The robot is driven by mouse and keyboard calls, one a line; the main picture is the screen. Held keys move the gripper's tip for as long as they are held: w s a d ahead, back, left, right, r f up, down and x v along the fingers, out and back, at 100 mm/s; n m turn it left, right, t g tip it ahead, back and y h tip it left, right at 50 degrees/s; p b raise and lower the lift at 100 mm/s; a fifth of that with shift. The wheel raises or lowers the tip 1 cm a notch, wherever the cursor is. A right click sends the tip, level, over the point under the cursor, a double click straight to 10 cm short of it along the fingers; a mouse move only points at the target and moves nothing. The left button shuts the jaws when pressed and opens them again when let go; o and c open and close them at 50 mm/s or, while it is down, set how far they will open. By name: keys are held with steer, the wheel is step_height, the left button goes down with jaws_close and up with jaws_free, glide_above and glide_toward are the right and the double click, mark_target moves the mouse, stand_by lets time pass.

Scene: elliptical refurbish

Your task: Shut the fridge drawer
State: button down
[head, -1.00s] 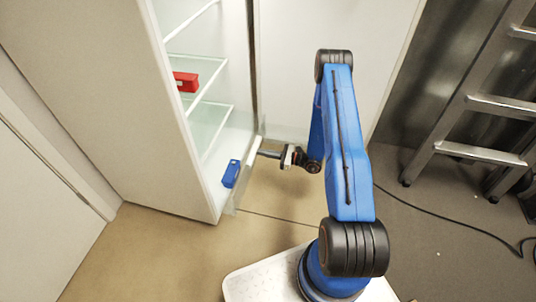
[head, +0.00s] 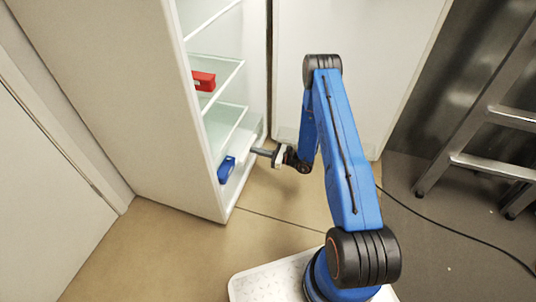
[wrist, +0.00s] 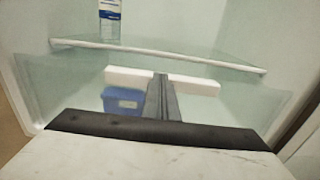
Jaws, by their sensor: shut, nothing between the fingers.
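The fridge drawer (head: 240,181) is the clear glassy bin at the bottom of the open fridge. In the head view its front sits about level with the fridge's front edge; I cannot tell if a small gap is left. In the wrist view its pale front bar (wrist: 200,86) runs across the middle. A blue box (head: 227,168) is at the drawer; it also shows through the clear front in the wrist view (wrist: 122,102). My gripper (head: 256,152) is shut and empty, its tips at the bar, apparently touching it.
The fridge (head: 130,90) stands at left, its door (head: 350,70) wide open behind my arm. A red item (head: 204,81) is on a shelf above. A bottle (wrist: 109,22) stands on a glass shelf. A metal ladder (head: 490,130) and a black cable (head: 440,228) are at right.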

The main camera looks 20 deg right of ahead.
steer(key=x, duration=1)
steer(key=shift+w+a, duration=0.1)
steer(key=shift+a, duration=0.05)
steer(key=shift+r, duration=0.1)
steer(key=v, duration=1.4)
steer(key=shift+d, duration=0.35)
